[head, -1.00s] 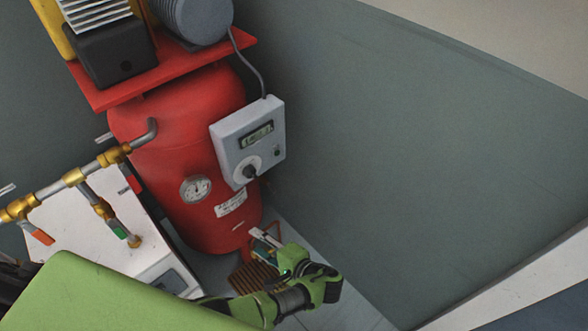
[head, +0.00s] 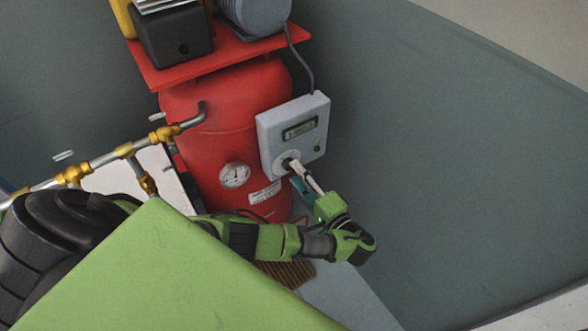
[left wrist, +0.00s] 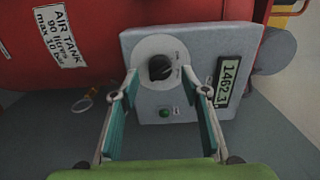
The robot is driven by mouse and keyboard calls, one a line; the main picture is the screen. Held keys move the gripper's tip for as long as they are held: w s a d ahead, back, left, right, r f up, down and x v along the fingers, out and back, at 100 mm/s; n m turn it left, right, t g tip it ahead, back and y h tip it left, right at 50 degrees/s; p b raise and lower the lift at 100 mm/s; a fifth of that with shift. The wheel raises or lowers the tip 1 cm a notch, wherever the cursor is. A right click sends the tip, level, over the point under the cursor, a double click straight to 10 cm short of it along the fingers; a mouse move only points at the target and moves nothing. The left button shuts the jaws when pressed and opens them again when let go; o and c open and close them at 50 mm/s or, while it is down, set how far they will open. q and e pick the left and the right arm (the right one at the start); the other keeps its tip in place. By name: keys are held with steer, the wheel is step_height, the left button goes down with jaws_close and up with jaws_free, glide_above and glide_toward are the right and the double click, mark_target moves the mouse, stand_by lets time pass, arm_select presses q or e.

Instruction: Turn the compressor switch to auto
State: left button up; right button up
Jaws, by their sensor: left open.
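The compressor switch is a black round knob (left wrist: 160,67) on a pale round plate, on the front of a grey control box (head: 279,126). The box is fixed to the red air tank (head: 205,110). My left gripper (head: 296,166) is at the knob in the head view and partly covers it. In the left wrist view my left gripper (left wrist: 159,74) is open, with one fingertip on each side of the knob. Whether the fingers touch it I cannot tell. Printing on the plate is too small to read. My right gripper is not in view.
A display (left wrist: 229,81) and a green button (left wrist: 164,113) are on the same box, close to my fingers. A gauge (head: 235,175) is on the tank. Brass pipework (head: 125,151) runs at left. A cable rises from the box. The wall side at right is clear.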

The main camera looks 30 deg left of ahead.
arm_select(q)
steer(key=x, duration=0.2)
steer(key=shift+w+a, duration=0.1)
steer(key=shift+a, duration=0.1)
steer(key=c, duration=1.1)
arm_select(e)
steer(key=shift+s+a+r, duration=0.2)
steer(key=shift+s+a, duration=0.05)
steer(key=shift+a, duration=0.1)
arm_select(q)
steer(key=shift+m+p, duration=0.3)
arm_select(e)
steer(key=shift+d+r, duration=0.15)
arm_select(q)
steer(key=shift+m+p, duration=2.25)
steer(key=shift+m, duration=3.45)
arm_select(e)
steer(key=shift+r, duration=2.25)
